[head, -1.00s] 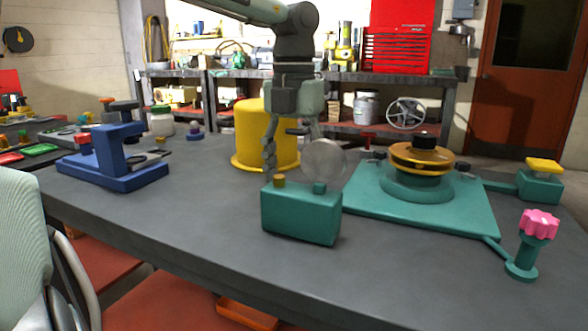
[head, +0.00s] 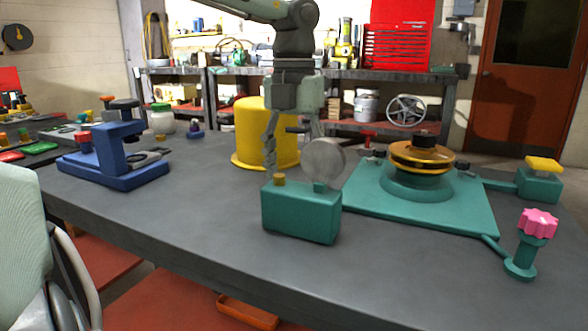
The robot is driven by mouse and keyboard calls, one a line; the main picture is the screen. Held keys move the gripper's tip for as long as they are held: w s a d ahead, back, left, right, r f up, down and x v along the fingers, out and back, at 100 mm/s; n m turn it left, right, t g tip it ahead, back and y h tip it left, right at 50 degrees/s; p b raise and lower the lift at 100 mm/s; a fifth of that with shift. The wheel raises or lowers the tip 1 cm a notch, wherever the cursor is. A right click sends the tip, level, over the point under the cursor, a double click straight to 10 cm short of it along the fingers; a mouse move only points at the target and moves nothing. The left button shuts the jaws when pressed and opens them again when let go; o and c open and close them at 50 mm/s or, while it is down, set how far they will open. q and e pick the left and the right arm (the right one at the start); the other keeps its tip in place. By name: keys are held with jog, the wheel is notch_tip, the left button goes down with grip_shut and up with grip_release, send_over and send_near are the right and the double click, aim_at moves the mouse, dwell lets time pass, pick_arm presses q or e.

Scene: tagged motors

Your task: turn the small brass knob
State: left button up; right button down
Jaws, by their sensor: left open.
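The small brass knob (head: 279,179) stands on the top left of a teal box (head: 300,212) near the front of the grey table. A smaller teal knob (head: 319,187) sits at the box's top right, with a grey round disc (head: 324,158) just above it. My left gripper (head: 293,155) points down above the box, open, its fingers spread apart. Its left finger ends a little above and left of the brass knob, apart from it as far as I can see. The disc partly covers the area by the right finger. My right gripper is not in view.
A teal plate (head: 465,213) with a brass wheel (head: 421,156) lies to the right, beside a pink knob (head: 538,223) on a post. A yellow bucket-like cylinder (head: 250,130) stands behind the gripper. A blue fixture (head: 110,170) stands left. The table's front left is clear.

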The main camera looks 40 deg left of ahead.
pick_arm(q)
notch_tip(320, 180, up, 7)
jog(key=p, duration=0.5)
dwell(0.4)
